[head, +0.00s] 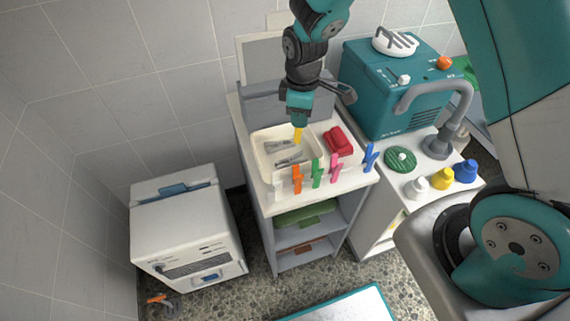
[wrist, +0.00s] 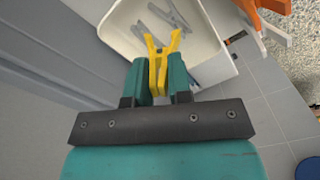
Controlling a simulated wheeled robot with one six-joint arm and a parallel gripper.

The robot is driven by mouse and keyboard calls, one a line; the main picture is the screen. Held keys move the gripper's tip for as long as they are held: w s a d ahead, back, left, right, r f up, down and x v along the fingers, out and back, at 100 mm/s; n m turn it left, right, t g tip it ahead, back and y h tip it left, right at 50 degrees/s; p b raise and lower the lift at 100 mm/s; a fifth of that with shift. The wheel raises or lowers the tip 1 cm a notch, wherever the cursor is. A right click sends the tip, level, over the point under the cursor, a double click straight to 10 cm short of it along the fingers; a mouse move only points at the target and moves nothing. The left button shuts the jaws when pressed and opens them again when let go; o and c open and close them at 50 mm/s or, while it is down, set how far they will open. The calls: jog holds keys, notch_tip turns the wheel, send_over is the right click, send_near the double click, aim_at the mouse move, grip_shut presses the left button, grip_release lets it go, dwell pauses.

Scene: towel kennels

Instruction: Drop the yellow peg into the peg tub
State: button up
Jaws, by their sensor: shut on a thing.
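The yellow peg (wrist: 159,64) is held between the two green fingers of my gripper (wrist: 160,82) in the wrist view. In the head view the yellow peg (head: 298,134) points down from my gripper (head: 299,118), over the cream peg tub (head: 262,166). The tub sits on top of the shelf cart. Grey pegs (head: 287,158) lie inside it. In the wrist view the peg tub (wrist: 118,38) lies just beyond the peg, with grey pegs (wrist: 170,17) on its floor. The peg appears to be above the tub floor; the exact height is hard to tell.
Upright white, orange (head: 297,179), green (head: 318,173), pink and blue (head: 370,157) pegs line the front edge of the cart top. A red folded cloth (head: 338,140) lies right of the tub. A teal machine (head: 390,90) stands at the right, a white appliance (head: 186,232) at the left.

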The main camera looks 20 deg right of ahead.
jog(key=shift+n, duration=0.9)
jog(key=f+b, duration=0.2)
jog(key=f, duration=0.1)
jog(key=a+f+b, duration=0.1)
jog(key=f+b, duration=0.2)
jog(key=f, duration=0.1)
jog(key=shift+w+a, duration=0.2)
jog(key=o, duration=0.8)
jog(key=shift+r, duration=0.15)
notch_tip(320, 180, up, 12)
